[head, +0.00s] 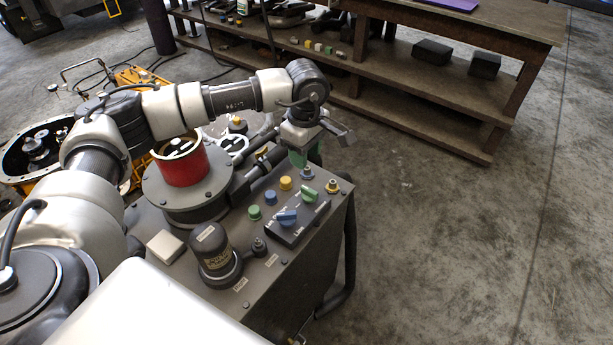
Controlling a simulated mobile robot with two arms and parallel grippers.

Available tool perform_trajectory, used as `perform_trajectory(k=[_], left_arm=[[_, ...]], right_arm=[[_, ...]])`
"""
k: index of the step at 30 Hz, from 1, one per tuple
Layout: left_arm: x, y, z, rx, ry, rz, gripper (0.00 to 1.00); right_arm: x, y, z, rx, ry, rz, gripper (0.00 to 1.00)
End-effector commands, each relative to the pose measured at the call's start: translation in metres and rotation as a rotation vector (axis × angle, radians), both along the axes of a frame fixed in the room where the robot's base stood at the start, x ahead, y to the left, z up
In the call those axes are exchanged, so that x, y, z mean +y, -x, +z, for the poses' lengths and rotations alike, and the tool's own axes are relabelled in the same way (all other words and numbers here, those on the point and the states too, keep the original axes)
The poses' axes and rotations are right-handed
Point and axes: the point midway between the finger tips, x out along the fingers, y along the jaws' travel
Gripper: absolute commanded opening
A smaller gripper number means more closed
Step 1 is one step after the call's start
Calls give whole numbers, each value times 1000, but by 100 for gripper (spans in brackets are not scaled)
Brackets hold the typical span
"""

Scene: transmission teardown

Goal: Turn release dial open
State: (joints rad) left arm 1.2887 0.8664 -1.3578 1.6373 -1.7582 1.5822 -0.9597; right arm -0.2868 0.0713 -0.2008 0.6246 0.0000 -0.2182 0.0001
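A grey control box (325,235) stands in the middle of the head view. On its top a dark panel carries a blue rotary knob (287,217) and a green rotary knob (309,194). The panel lettering is too small to read, so I cannot tell which knob is the release dial. My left gripper (315,146) is over the far right corner of the box, beyond both knobs and apart from them. A green part shows just under it. Its fingers are partly hidden, and their opening is unclear. My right gripper is out of view.
Yellow and green buttons (255,212) sit beside the panel. A red cylinder (183,162) on a round grey base and a dark capped canister (213,247) stand on the box. A wooden shelf bench (440,95) is behind. The floor at right is clear.

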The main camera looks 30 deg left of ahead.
Motion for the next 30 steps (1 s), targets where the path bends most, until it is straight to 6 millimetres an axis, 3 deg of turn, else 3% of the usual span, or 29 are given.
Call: perform_trajectory(k=[3, 6, 15, 21, 29, 30], left_arm=[[-1, 1, -17, 6, 2, 0, 39], [-1, 1, -36, 7, 3, 1, 39], [-2, 1, -87, 5, 5, 1, 39], [-2, 1, -101, 3, 7, 1, 39], [-2, 1, -103, 2, 7, 1, 39], [-2, 1, -103, 2, 7, 1, 35]], right_arm=[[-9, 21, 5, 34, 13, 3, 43], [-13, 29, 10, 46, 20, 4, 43], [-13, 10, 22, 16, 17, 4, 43], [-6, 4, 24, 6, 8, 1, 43], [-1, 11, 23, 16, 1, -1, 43], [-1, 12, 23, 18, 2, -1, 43]])
